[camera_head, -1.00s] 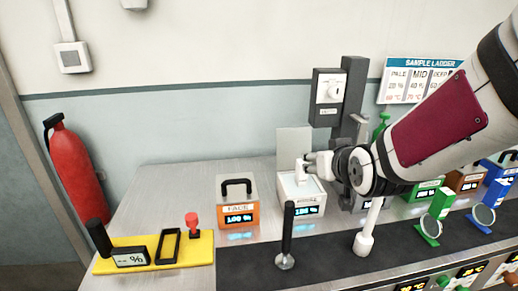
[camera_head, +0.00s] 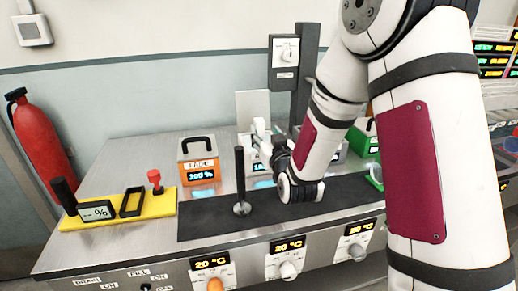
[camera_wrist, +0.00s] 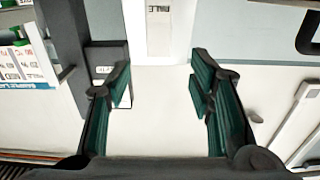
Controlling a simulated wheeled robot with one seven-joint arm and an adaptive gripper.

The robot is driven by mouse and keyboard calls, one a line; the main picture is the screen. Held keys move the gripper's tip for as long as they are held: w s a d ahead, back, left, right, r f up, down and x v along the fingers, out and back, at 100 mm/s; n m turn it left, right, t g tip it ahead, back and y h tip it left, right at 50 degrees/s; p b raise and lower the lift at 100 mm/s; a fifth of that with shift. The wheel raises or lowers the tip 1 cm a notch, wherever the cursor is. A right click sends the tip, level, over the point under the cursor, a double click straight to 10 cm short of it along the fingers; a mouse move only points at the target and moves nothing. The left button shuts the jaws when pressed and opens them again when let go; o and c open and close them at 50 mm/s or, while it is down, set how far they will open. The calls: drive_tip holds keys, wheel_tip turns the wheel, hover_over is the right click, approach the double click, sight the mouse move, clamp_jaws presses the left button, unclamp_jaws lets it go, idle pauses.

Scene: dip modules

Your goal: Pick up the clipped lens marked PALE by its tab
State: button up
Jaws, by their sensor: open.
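In the wrist view, a white strip with dark lettering that looks like PALE (camera_wrist: 160,28) stands at top centre, between the directions of my two green-padded fingers. The fingers do not touch it; I cannot tell how far beyond them it is, or whether it is a lens tab. My gripper (camera_wrist: 160,84) is open with nothing between the fingers. In the head view my gripper (camera_head: 262,138) is over the white box (camera_head: 262,182), partly hidden by my arm. A green-framed lens (camera_head: 374,182) shows beside my arm, mostly covered; no marking on it is readable.
An orange box (camera_head: 199,162) with a black handle stands left of the white box. A yellow tray (camera_head: 170,208) with tools is farther left. A black upright rod (camera_head: 240,180) stands on the dark mat (camera_head: 205,226). A grey post (camera_head: 303,75) rises behind.

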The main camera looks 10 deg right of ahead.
sight(261, 123)
drive_tip(key=w, duration=0.8)
drive_tip(key=shift+w+r, duration=0.1)
drive_tip(key=shift+w, duration=0.25)
clamp_jaws()
